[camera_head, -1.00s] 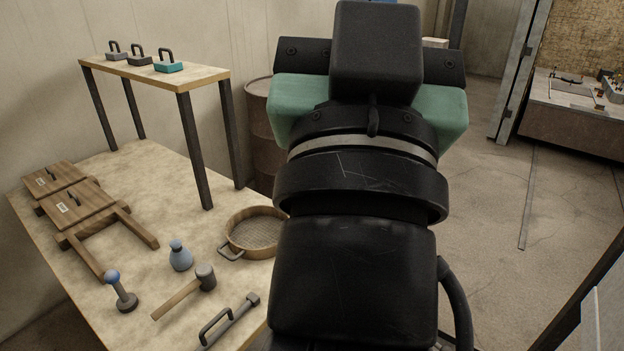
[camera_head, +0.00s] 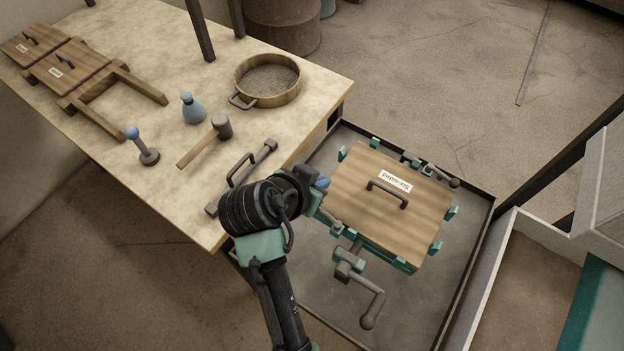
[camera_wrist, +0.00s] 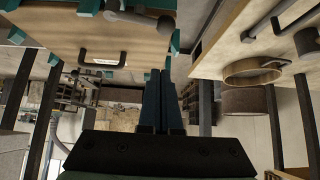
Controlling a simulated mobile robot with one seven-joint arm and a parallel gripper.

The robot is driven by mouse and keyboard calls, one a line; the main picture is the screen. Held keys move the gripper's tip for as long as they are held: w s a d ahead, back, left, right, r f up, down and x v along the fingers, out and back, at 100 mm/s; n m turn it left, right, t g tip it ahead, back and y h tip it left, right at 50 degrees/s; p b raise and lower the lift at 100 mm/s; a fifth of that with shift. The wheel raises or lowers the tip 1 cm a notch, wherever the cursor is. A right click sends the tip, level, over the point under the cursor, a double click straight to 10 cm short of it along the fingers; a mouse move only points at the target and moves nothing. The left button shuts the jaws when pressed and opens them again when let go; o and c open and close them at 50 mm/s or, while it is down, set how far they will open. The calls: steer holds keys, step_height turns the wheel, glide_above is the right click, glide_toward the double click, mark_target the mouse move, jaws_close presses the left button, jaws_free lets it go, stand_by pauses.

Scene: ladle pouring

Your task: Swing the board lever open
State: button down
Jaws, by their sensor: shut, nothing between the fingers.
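A wooden board (camera_head: 360,212) labelled "Six-sided", with a dark handle, sits in a green-clamped fixture inside a grey tray. A grey cranked lever with a round knob (camera_head: 370,308) sticks out at the fixture's near side. A second grey lever (camera_head: 441,175) lies along the far side. I cannot tell which is the board lever. My gripper (camera_head: 323,183) is at the board's left edge, apart from both levers, its fingers partly hidden. In the wrist view, my fingers (camera_wrist: 160,100) are together and empty, beside the board (camera_wrist: 60,35); a grey lever (camera_wrist: 142,20) shows at the top.
The table (camera_head: 230,60) at left carries a sieve (camera_head: 268,80), a mallet (camera_head: 208,140), a blue flask (camera_head: 192,108), a blue-knobbed tool (camera_head: 142,146) and a handled bar (camera_head: 240,178). The tray rim (camera_head: 470,270) surrounds the fixture. A white-edged bin (camera_head: 500,275) stands at right.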

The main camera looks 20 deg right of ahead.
mark_target(325, 214)
steer(key=x, duration=0.5)
steer(key=shift+d, duration=0.1)
steer(key=s+a+p, duration=0.1)
steer(key=a, duration=0.1)
steer(key=shift+s+a+f+p, duration=0.3)
steer(key=shift+s+p, duration=0.1)
steer(key=shift+s+a+f, duration=0.15)
steer(key=shift+s+a, duration=0.05)
steer(key=shift+a, duration=0.1)
steer(key=shift+s+a+n+t+y+p, duration=0.3)
steer(key=shift+s+a+n+p, duration=0.25)
steer(key=shift+a+n, duration=0.1)
steer(key=shift+s+a+f, duration=0.1)
steer(key=shift+a+f, duration=0.05)
steer(key=shift+a, duration=0.05)
